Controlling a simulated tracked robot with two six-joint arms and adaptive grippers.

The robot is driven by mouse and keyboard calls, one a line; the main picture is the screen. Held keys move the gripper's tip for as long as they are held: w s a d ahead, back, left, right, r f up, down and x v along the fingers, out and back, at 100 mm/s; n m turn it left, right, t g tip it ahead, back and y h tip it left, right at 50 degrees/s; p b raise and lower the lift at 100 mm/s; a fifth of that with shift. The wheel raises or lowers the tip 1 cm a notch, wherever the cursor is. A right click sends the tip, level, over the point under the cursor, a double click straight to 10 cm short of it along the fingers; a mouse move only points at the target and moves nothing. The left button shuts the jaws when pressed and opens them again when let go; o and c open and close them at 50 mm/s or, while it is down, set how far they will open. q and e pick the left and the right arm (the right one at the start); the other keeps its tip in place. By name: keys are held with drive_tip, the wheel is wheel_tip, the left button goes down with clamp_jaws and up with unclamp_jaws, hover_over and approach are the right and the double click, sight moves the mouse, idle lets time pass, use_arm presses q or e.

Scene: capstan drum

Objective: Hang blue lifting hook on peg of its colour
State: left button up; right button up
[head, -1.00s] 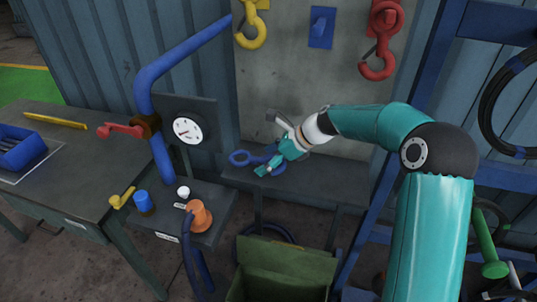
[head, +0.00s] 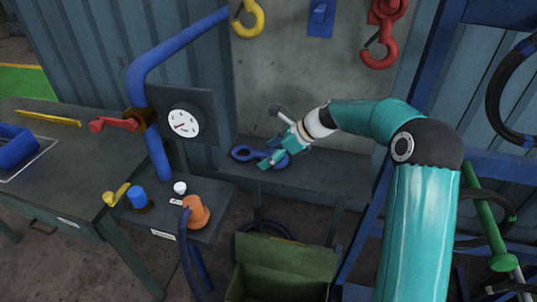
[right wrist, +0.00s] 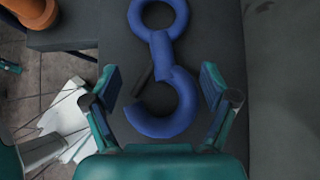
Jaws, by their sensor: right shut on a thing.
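The blue lifting hook (head: 242,153) is at the grey shelf below the upright panel; I cannot tell whether it touches the shelf. My right gripper (head: 273,156) is at its hook end and is shut on it. In the right wrist view the blue hook (right wrist: 163,105) lies between the two fingers of my right gripper (right wrist: 160,88), its ring pointing away from the palm. The blue peg (head: 320,17) is on its blue plate high on the panel, bare, between the yellow and red hooks. My left gripper is not in view.
A yellow hook (head: 250,20) and a red hook (head: 380,45) hang on the panel (head: 285,85). A blue pipe (head: 165,60) with a gauge (head: 184,122) stands left of the shelf (head: 310,178). A green bin (head: 285,262) is below. A blue frame post (head: 430,85) stands at right.

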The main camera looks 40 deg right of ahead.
drive_tip(key=o, duration=1.6)
drive_tip(key=shift+f, duration=0.2)
